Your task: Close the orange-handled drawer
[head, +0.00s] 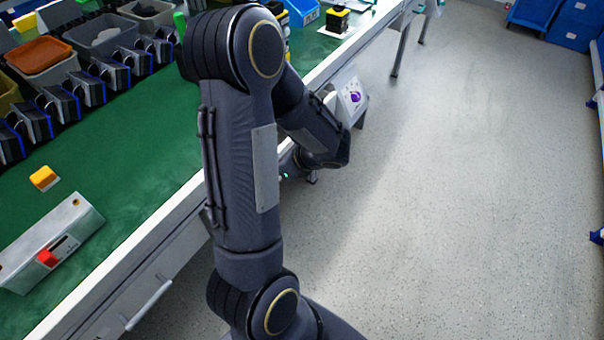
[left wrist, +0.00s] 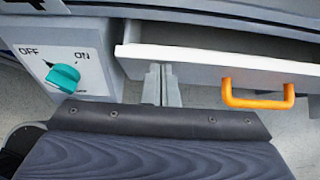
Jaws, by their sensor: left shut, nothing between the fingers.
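The drawer (left wrist: 205,60) with the orange handle (left wrist: 258,103) shows in the left wrist view. It stands pulled out, with its grey inside visible behind the white front. My left gripper (left wrist: 163,72) is shut and empty. Its fingertips are at the lower edge of the drawer front, left of the handle; I cannot tell if they touch it. In the head view my arm fills the middle and hides this drawer and the gripper's fingers. My right gripper is not in view.
A panel with a teal knob (left wrist: 63,78), marked OFF and ON, is left of the drawer. The green workbench (head: 130,165) holds bins, a grey box with a red switch (head: 47,258) and a yellow-orange button (head: 43,178). A purple knob (head: 355,97) is farther along. Floor at right is clear.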

